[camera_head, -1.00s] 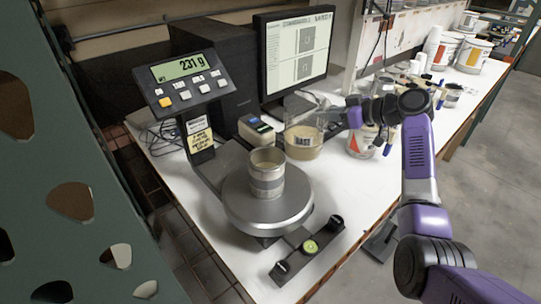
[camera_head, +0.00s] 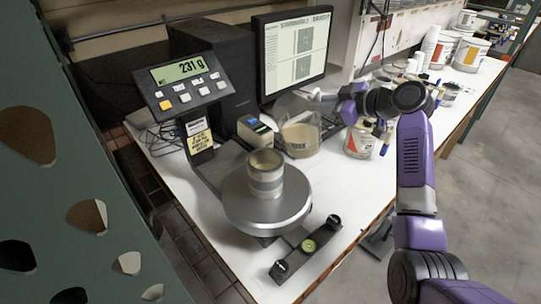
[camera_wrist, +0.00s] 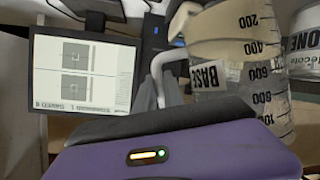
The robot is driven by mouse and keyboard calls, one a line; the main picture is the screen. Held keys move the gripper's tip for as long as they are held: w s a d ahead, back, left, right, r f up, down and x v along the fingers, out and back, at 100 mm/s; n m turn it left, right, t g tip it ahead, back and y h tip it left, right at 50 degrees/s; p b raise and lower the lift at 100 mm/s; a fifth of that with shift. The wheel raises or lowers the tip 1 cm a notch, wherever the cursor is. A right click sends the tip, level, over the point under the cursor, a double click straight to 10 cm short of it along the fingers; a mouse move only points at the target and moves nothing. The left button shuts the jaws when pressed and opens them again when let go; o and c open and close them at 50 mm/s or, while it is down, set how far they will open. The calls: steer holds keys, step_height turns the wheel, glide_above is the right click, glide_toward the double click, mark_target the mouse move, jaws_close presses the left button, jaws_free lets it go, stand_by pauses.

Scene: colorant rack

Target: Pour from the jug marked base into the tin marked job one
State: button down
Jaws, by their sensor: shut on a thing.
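The clear jug marked base (camera_head: 299,138) holds cream liquid in its lower part and looks about upright, behind and right of the scale. The wrist view is upside down and shows its base label, graduations (camera_wrist: 245,75) and handle (camera_wrist: 165,70). My gripper (camera_head: 318,96) is shut on the jug at its handle side; the fingers are partly hidden. A metal tin (camera_head: 265,182) stands open on the scale, left of and nearer than the jug. In the wrist view a tin with "ONE" on its label (camera_wrist: 306,45) shows beyond the jug, partly cut off.
The round scale plate (camera_head: 240,205) bears the tin; its display (camera_head: 180,71) reads 231 g. A small device (camera_head: 255,131) and monitor (camera_head: 295,50) stand behind. A labelled can (camera_head: 360,142) and several pots stand right of the jug. A black bar (camera_head: 307,247) lies in front.

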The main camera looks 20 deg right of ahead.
mark_target(310, 95)
steer(key=shift+s+a+r+n+t+h, duration=0.15)
steer(key=shift+s+a+r+n+h, duration=0.1)
steer(key=shift+a+r+n, duration=0.15)
steer(key=shift+s+a+r+n+t+h, duration=0.2)
steer(key=shift+a+r+n, duration=0.15)
steer(key=shift+r, duration=0.15)
steer(key=shift+s+a+r+n+t+p, duration=0.15)
steer(key=shift+s+a+r+n+p, duration=0.15)
steer(key=shift+r, duration=0.3)
steer(key=shift+s+a+r+n+t+p, duration=0.1)
steer(key=shift+a+r+n, duration=0.05)
steer(key=shift+a+r, duration=0.35)
steer(key=shift+s+a+r+n+t+h, duration=0.1)
steer(key=shift+a+r+n+h, duration=0.1)
steer(key=shift+r, duration=0.25)
steer(key=shift+s+a+r+n+t+h, duration=0.1)
steer(key=shift+r+n, duration=0.1)
steer(key=shift+r, duration=0.3)
steer(key=shift+s+a+r+n+t+h, duration=0.1)
steer(key=shift+a+r+n+h, duration=0.1)
steer(key=shift+r, duration=0.25)
steer(key=shift+s+a+r+n+h+b, duration=0.25)
steer(key=shift+a+r+n+b, duration=0.15)
steer(key=shift+r+n+b, duration=0.15)
steer(key=shift+s+a+r+n+t, duration=0.25)
steer(key=shift+a+r+n+t, duration=0.25)
steer(key=shift+r, duration=0.2)
stand_by(2.5)
